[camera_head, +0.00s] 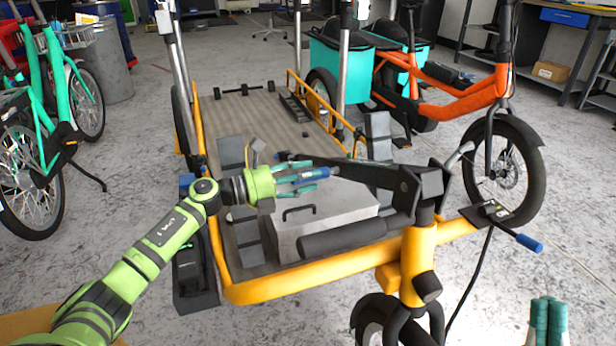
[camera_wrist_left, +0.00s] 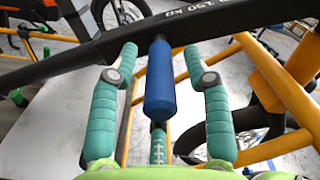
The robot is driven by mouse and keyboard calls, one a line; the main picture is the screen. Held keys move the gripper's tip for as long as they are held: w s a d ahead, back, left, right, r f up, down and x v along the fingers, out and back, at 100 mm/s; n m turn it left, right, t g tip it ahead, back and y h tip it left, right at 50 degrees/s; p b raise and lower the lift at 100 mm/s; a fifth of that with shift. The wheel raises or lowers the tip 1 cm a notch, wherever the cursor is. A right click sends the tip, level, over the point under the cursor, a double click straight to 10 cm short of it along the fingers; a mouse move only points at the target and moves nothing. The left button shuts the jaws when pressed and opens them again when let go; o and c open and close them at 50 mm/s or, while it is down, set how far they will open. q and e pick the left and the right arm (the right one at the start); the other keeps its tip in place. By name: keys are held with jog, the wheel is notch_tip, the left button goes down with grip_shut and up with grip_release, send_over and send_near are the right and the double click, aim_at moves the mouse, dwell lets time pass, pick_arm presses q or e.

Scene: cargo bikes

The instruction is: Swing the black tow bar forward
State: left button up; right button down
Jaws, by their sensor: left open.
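The black tow bar (camera_head: 365,173) runs left from a dark pivot head on the yellow front post (camera_head: 418,262) of the cargo trailer. In the left wrist view the bar (camera_wrist_left: 225,22) crosses the top of the picture and bears white lettering. A blue handle (camera_wrist_left: 160,82) sticks out from it on a short dark stem. My left gripper (camera_head: 308,179) is open, with its teal fingers on either side of the blue handle, seemingly apart from it. My right gripper (camera_head: 548,325) shows only its teal fingertips at the lower right, away from the bar.
A grey metal box (camera_head: 335,207) and a dark roller (camera_head: 342,240) lie below the bar. The trailer's yellow frame (camera_head: 275,289) surrounds them. An orange cargo bike (camera_head: 450,92) stands at right, a green bike (camera_head: 38,125) at left. The floor at lower right is mostly clear.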

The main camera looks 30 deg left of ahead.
pick_arm(q)
jog(key=shift+w+d, duration=0.2)
jog(key=shift+w, duration=0.05)
